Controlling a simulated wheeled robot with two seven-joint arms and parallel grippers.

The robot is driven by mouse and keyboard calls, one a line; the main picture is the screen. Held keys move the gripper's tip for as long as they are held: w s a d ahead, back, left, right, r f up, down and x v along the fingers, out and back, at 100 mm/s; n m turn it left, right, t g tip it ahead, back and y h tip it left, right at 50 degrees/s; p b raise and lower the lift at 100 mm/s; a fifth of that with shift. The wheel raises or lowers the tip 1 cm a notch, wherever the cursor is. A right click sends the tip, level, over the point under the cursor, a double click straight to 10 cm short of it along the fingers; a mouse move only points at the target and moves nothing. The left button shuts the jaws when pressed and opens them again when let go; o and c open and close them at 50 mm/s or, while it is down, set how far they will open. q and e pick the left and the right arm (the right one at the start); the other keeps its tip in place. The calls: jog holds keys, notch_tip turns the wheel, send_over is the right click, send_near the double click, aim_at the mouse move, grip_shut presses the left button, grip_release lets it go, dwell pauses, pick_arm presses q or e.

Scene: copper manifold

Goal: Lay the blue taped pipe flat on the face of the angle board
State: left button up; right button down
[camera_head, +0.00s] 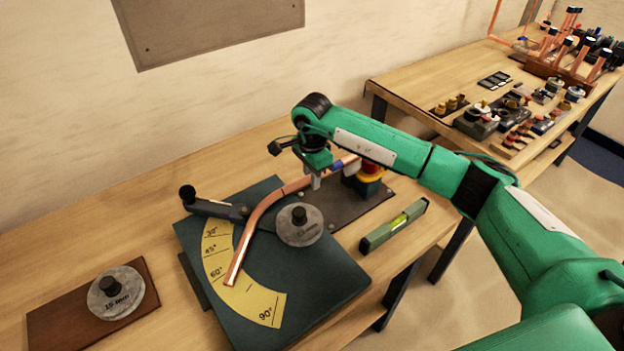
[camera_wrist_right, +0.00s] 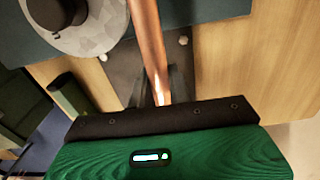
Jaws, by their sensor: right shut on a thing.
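The copper pipe (camera_head: 262,212) is bent, with a band of blue tape (camera_head: 337,168) near its far end. My right gripper (camera_head: 316,181) is shut on its straight part, close to the tape. In the right wrist view the pipe (camera_wrist_right: 148,40) runs between the fingers (camera_wrist_right: 154,90). The angle board (camera_head: 315,288) is a dark green plate with a yellow angle scale (camera_head: 268,303). The pipe's near end is over the scale, by the 60° mark. I cannot tell whether it touches the board. My left gripper is out of view.
A grey round former (camera_head: 300,225) stands on the board inside the bend; a dark lever (camera_head: 213,207) is at its left. A green spirit level (camera_head: 394,226) lies right. A 15 mm disc (camera_head: 116,293) sits front left.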

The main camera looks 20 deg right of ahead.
jog(key=shift+r+p, duration=0.8)
jog(key=shift+r, duration=1.95)
jog(key=shift+f, duration=0.1)
